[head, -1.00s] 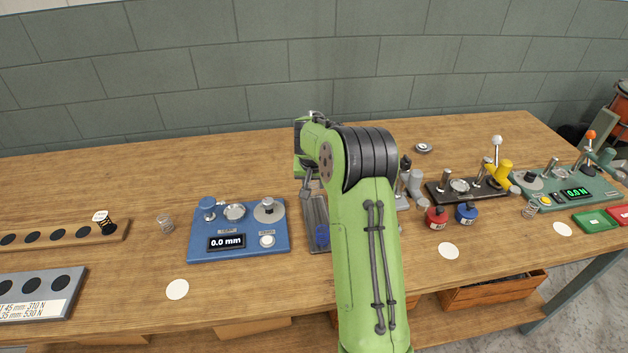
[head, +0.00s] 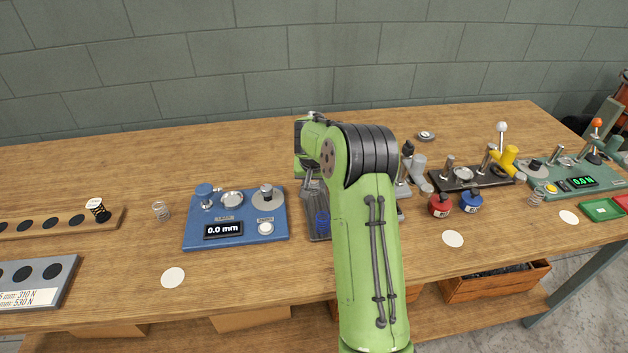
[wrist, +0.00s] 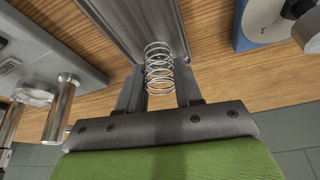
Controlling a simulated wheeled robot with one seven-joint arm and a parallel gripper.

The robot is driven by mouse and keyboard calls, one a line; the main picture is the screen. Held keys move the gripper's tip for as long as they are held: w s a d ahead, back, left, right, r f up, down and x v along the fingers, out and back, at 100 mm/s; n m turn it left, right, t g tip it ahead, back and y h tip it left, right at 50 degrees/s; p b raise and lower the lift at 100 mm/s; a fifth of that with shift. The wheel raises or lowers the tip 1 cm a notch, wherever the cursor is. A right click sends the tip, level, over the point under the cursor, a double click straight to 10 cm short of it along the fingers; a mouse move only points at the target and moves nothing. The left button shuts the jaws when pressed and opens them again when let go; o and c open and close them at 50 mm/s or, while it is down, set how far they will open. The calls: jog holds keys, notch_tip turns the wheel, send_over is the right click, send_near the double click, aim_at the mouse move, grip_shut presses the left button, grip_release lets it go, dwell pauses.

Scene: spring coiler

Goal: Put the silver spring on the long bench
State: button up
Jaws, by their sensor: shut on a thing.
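The silver spring (wrist: 159,70) sits between the fingers of my gripper (wrist: 160,92) in the wrist view, and the gripper is shut on it. A grey metal channel tray (wrist: 125,22) lies directly beyond the spring; I cannot tell whether the spring touches it. In the head view my green arm hides the spring and most of the gripper. The long wooden bench (head: 130,165) runs along the wall. Other silver-looking springs stand on it, one left of the blue gauge (head: 160,211) and one near the right end (head: 537,195).
A blue gauge block (head: 236,238) stands left of my arm. A dark lever fixture (head: 468,180), red pot (head: 439,205), blue pot (head: 470,202) and green force tester (head: 575,178) stand right. A wooden rack (head: 60,222) holds a black spring (head: 98,210). The bench's back left is clear.

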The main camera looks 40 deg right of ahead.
jog(key=o, duration=1.2)
jog(key=shift+c, duration=0.2)
jog(key=p+v, duration=0.2)
jog(key=v, duration=1.3)
jog(key=shift+s+r+p, duration=0.15)
jog(key=shift+r+p, duration=0.2)
jog(key=shift+p, duration=0.05)
jog(key=s+a+r+n+t+p, duration=0.1)
jog(key=s+a+r+n, duration=0.1)
jog(key=s+a+r, duration=0.4)
jog(key=s+a+r+n+p, duration=0.1)
jog(key=s+a+r+n, duration=0.15)
jog(key=s+a, duration=0.5)
jog(key=s+a+f+n+y, duration=0.1)
jog(key=s+a, duration=0.2)
jog(key=s, duration=0.4)
jog(key=s+a+n+t+y, duration=0.1)
jog(key=s+a+n, duration=0.1)
jog(key=s+a, duration=0.2)
jog(key=s, duration=0.2)
jog(key=shift+s+f+y, duration=0.4)
